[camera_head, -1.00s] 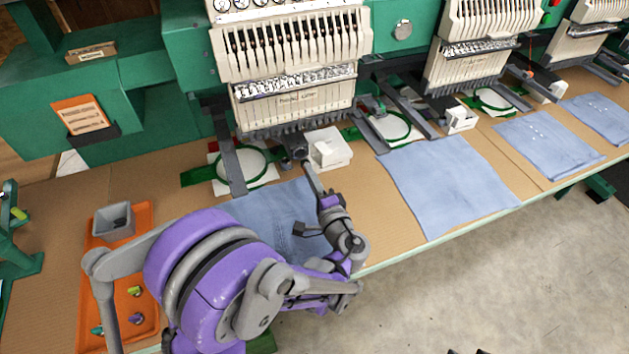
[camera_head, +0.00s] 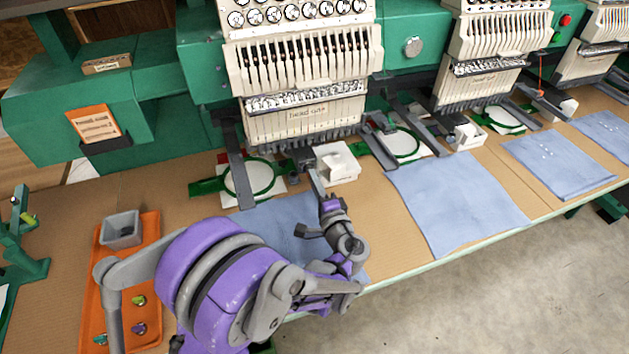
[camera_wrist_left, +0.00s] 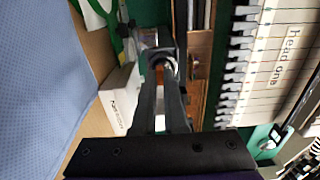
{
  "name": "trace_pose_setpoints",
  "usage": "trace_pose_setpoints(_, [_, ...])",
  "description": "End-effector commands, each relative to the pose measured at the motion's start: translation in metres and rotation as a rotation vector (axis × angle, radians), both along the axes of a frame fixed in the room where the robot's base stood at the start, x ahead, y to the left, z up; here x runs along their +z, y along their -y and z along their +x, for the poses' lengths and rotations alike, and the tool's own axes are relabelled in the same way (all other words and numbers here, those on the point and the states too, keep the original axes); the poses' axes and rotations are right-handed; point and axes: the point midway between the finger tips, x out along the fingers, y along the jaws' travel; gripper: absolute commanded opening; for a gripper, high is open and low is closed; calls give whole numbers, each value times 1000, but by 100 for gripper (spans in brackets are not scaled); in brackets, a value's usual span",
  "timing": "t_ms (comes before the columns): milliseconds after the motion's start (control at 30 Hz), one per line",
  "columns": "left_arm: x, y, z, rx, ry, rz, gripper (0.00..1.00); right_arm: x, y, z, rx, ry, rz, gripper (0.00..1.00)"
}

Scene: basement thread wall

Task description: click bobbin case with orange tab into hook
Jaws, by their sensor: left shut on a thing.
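My left gripper (camera_head: 311,169) reaches under the nearest embroidery head, its fingertips close to the dark hook housing (camera_head: 298,158), just left of a white box. In the left wrist view the grey fingers of my left gripper (camera_wrist_left: 163,78) are closed on a small part with a touch of orange, which I take as the bobbin case (camera_wrist_left: 160,75). A round metal shape shows right at the fingertips. The fingers hide most of the case, and I cannot tell whether it touches or sits in the hook. My right gripper is out of view.
The white box (camera_head: 337,163) stands close beside the fingertips; it also shows in the wrist view (camera_wrist_left: 117,100). A green hoop (camera_head: 249,178) lies left. Blue cloth (camera_head: 272,222) lies under my arm. An orange tray (camera_head: 150,262) with a grey bin (camera_head: 121,229) and several bobbin cases is at left.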

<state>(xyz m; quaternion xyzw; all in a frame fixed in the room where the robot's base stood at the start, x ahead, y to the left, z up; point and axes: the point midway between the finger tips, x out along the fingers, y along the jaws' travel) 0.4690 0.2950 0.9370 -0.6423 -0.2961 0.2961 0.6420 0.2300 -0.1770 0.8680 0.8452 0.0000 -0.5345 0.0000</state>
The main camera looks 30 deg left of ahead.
Motion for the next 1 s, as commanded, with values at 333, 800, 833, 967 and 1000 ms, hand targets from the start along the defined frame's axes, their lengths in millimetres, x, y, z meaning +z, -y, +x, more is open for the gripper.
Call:
trace_pose_setpoints(333, [0, -1, 1, 0, 0, 0, 0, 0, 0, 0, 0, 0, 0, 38])
trace_pose_setpoints(800, [0, -9, 8, 0, 0, 0, 0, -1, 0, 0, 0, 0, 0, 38])
trace_pose_setpoints(833, [0, -9, 8, 0, 0, 0, 0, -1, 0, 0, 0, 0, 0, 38])
trace_pose_setpoints(967, [0, -9, 8, 0, 0, 0, 24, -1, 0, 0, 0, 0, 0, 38])
trace_pose_setpoints(1000, [0, -9, 8, 0, 0, 0, 31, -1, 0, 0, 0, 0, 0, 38])
